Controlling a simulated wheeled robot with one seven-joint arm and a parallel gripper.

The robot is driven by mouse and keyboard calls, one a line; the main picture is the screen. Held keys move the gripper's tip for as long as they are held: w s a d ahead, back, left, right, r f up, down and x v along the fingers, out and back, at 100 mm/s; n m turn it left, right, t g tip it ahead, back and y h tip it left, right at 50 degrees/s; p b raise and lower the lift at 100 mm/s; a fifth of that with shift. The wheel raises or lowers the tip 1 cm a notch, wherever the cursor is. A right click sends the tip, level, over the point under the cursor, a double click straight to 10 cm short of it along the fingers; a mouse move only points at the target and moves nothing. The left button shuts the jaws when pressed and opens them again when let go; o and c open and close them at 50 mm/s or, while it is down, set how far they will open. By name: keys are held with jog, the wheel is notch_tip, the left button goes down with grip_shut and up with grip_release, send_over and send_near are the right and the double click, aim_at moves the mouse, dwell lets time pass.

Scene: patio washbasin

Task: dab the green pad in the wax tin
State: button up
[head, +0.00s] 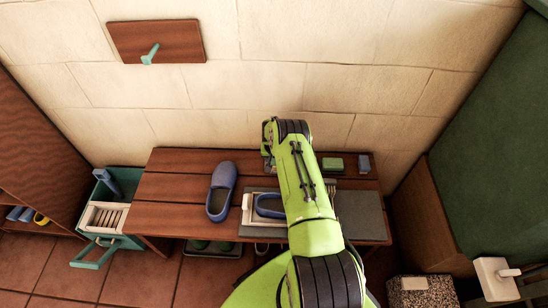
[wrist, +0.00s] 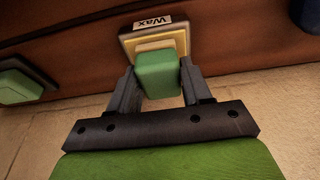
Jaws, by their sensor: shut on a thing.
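My gripper (wrist: 157,90) is shut on a green pad (wrist: 158,78), which has a tan face at its far end. The wax tin (wrist: 127,44), a shallow square tin with a "Wax" label, lies on the bench right beyond the pad. The tan face overlaps the tin's opening; I cannot tell whether it touches the wax. In the head view my arm hides most of the gripper, the held pad and the tin near the back of the bench.
A second green block on a tin (head: 333,164) stands right of my arm. A blue shoe (head: 221,192) lies on the wooden bench (head: 175,190). Another shoe (head: 268,206) lies in a pale tray on a grey mat (head: 362,215). The wall stands close behind.

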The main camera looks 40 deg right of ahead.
jog(key=shift+w+r+p, duration=0.1)
jog(key=shift+r+p, duration=1.6)
jog(key=shift+r, duration=1.6)
jog(key=shift+r, duration=0.1)
